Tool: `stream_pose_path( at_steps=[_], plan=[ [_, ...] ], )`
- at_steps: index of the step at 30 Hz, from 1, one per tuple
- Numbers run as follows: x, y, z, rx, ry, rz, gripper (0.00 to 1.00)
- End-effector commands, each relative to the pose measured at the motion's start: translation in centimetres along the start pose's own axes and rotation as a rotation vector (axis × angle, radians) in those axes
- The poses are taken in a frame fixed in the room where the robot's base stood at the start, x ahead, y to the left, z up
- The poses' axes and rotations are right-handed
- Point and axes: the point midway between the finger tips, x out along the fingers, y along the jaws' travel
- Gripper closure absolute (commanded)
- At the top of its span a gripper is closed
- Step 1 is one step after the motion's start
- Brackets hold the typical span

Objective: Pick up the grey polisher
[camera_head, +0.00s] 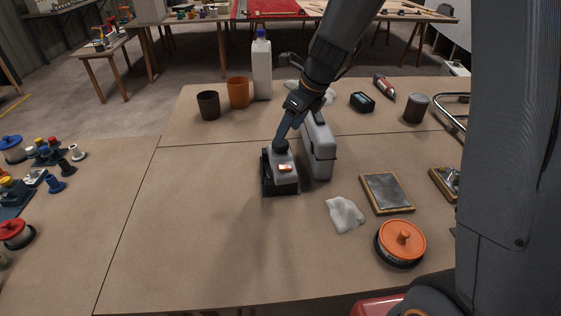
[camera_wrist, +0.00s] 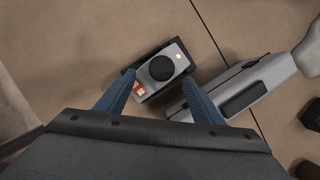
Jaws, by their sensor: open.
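The grey polisher (camera_head: 283,180) stands on the brown bench top, with a dark base, a grey body and an orange patch. In the wrist view the polisher (camera_wrist: 176,63) shows from above, with a round black knob on top. My gripper (camera_head: 282,142) reaches down to the polisher's top from behind in the head view. In the wrist view the two blue-grey fingers of my gripper (camera_wrist: 158,77) are apart, with the polisher's near part between and beyond their tips. Whether the fingers touch it, I cannot tell.
A grey case (camera_head: 320,158) stands close on the polisher's right; it also shows in the wrist view (camera_wrist: 275,72). A white cloth (camera_head: 345,214), framed plate (camera_head: 387,193) and orange disc (camera_head: 401,238) lie to the right. Cups and a white bottle (camera_head: 262,75) stand behind. The front left is clear.

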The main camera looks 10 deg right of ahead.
Motion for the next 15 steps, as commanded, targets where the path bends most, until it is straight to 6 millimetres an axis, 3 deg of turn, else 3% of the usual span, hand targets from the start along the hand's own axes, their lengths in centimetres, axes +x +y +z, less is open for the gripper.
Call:
stream_pose_path(
  at_steps=[15],
  plan=[
    [5.3, -0.3, 0.1, -0.003, 0.0, -0.001, 0.39]
  ],
)
